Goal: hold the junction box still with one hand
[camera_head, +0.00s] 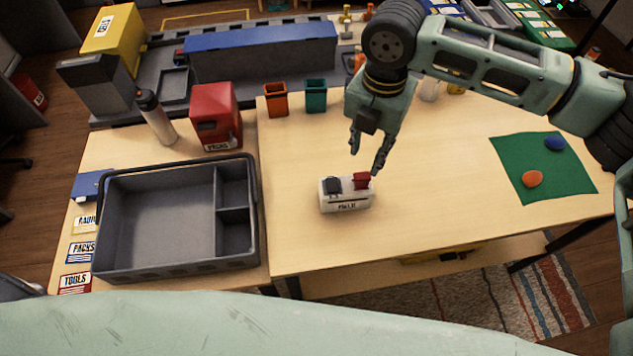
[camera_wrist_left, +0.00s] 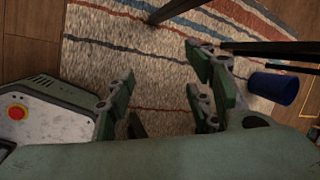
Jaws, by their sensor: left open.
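The junction box (camera_head: 345,200) is a small white box with a printed front label, upright on the wooden table near the centre of the head view. A black block and a red block sit on its top. My right gripper (camera_head: 368,161) is open and points down just above and behind the box's right end, apparently apart from it, with nothing between its fingers. My left gripper (camera_wrist_left: 160,100) is open and empty in the left wrist view, over the floor rug. The box does not show in that view.
A grey divided tray (camera_head: 160,268) is left of the box. A red box (camera_head: 215,118), an orange bin (camera_head: 275,100) and a teal bin (camera_head: 316,97) stand behind. A green mat (camera_head: 520,158) lies at right. Table around the box is clear.

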